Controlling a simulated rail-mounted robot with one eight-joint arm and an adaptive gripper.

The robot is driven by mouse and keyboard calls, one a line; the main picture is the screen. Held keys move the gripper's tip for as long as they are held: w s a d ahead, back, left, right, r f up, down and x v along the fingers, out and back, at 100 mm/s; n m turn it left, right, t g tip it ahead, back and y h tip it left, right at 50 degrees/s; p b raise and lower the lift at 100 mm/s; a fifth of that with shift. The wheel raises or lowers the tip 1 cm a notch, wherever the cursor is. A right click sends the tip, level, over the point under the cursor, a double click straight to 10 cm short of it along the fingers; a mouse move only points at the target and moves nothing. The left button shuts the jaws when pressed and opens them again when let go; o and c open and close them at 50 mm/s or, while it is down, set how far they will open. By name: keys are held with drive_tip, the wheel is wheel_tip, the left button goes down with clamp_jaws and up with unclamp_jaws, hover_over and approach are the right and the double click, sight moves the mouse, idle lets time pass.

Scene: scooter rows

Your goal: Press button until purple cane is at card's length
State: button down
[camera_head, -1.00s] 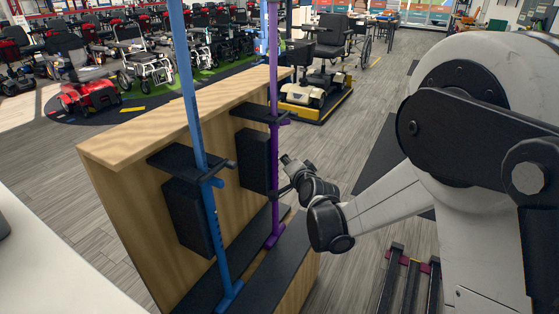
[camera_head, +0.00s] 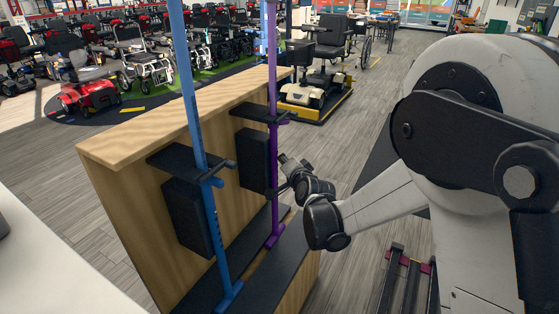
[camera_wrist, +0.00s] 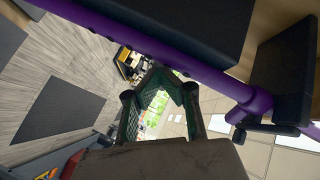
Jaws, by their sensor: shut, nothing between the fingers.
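The purple cane (camera_head: 273,150) stands upright along the wooden panel in the head view, passing a black bracket. In the wrist view the purple cane (camera_wrist: 185,62) crosses diagonally, with a black clamp or lever near its lower right end. My gripper (camera_head: 284,173) is just to the right of the purple cane, below the bracket; I cannot tell whether it touches. In the wrist view my gripper (camera_wrist: 160,74) has its fingertips together and empty, beside the cane. I cannot make out the button or a card.
A blue cane (camera_head: 201,145) stands nearer on the same wooden stand (camera_head: 120,148). Black boxes (camera_head: 254,160) hang on the panel behind the canes. A beige scooter (camera_head: 315,90) is on a yellow-edged platform behind. Grey floor to the right is mostly open.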

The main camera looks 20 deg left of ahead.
idle(0.7)
drive_tip(key=shift+s+d, duration=0.15)
drive_tip(key=shift+d, duration=0.8)
drive_tip(key=shift+d, duration=0.1)
drive_tip(key=shift+s+d+b, duration=0.15)
drive_tip(key=shift+d+b, duration=0.15)
drive_tip(key=shift+d, duration=0.9)
drive_tip(key=shift+s+d+b, duration=0.1)
drive_tip(key=shift+d+b, duration=0.15)
drive_tip(key=shift+d, duration=0.95)
idle(0.7)
